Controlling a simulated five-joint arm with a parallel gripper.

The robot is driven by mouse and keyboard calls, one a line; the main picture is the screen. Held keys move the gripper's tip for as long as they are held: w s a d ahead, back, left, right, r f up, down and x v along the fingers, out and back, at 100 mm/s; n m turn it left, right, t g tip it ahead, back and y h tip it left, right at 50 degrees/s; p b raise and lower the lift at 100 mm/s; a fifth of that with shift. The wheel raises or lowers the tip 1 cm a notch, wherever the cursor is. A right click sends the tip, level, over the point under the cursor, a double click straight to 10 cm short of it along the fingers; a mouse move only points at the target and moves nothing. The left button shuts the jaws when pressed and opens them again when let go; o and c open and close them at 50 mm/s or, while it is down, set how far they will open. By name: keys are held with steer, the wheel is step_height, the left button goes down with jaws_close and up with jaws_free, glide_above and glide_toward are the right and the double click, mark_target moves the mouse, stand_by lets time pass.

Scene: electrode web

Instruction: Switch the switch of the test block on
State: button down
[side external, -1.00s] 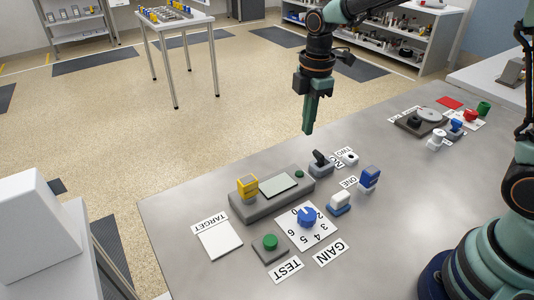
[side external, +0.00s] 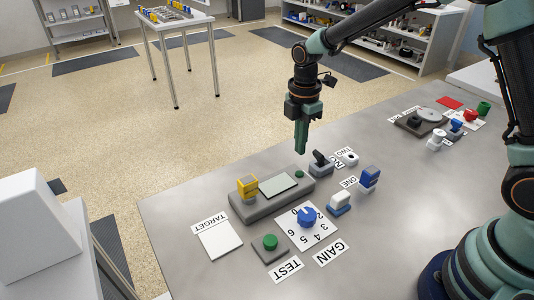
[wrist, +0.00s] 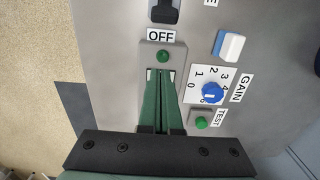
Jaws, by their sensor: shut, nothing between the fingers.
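The grey block carries a pale display, a green lamp (side external: 299,174) and a yellow piece (side external: 247,186). My gripper (side external: 301,152) is shut and empty, pointing down above the block's right end, left of the switch. In the wrist view its fingers hide most of the block.
A blue GAIN knob (side external: 306,217), a green TEST button (side external: 270,242) and a white TARGET square (side external: 220,240) lie in front. Blue-and-white blocks (side external: 369,179) and a small white part (side external: 350,159) stand to the right. The table's middle right is clear.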

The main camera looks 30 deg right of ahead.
mark_target(317, 154)
steer(key=f, duration=0.7)
steer(key=shift+s+d, duration=0.1)
steer(key=shift+d, duration=0.2)
steer(key=shift+d+r, duration=0.4)
steer(key=shift+d, duration=0.25)
steer(key=shift+d+r, duration=0.4)
steer(key=shift+d, duration=0.2)
steer(key=shift+d+r, duration=0.3)
steer(key=shift+d, duration=0.3)
steer(key=shift+d+r, duration=0.3)
steer(key=shift+d, duration=0.2)
steer(key=shift+d+r, duration=0.15)
steer(key=shift+d, duration=0.2)
steer(key=shift+d+r, duration=0.2)
steer(key=shift+d, duration=1)
steer(key=shift+r, duration=0.15)
steer(key=shift+r, duration=0.7)
